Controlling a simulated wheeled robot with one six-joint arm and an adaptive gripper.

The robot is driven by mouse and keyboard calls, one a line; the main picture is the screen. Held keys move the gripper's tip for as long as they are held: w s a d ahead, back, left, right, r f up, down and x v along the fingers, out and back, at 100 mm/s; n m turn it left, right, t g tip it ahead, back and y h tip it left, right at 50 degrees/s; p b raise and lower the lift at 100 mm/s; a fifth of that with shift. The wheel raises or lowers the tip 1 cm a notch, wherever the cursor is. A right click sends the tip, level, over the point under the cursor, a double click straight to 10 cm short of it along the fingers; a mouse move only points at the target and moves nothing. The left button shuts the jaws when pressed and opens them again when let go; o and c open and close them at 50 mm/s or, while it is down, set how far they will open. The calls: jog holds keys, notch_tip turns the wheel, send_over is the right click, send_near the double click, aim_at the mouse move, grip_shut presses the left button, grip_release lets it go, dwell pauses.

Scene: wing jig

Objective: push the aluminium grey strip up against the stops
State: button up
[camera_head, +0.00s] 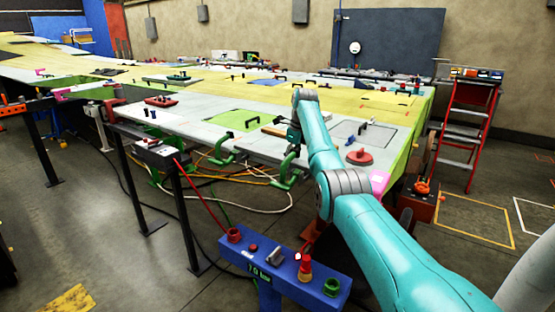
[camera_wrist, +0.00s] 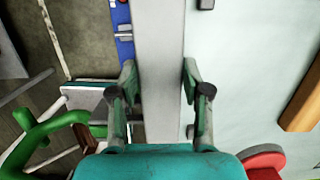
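The aluminium grey strip (camera_wrist: 159,40) runs from the top of the wrist view down between my gripper's fingers. My gripper (camera_wrist: 159,78) has its fingers spread wide, one on each side of the strip. Their tips look very close to its long edges; I cannot tell whether they touch. Two small dark pieces stand right of the strip, one near the top (camera_wrist: 205,4) and one by the right finger (camera_wrist: 190,131); they may be the stops. In the head view my gripper (camera_head: 291,143) is at the near edge of the wing panel (camera_head: 205,132), and the strip is not clear.
A red round knob (camera_head: 359,157) sits right of my gripper on the panel. Green clamps (camera_head: 287,172) hang along the near edge. A tan block (camera_wrist: 303,95) lies right of the strip. A blue stand (camera_head: 285,267) is in front, a red ladder (camera_head: 467,125) at right.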

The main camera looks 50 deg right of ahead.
jog(key=shift+w+d, duration=0.1)
jog(key=shift+d, duration=0.55)
dwell(0.8)
jog(key=o, duration=1)
jog(key=shift+r, duration=3.5)
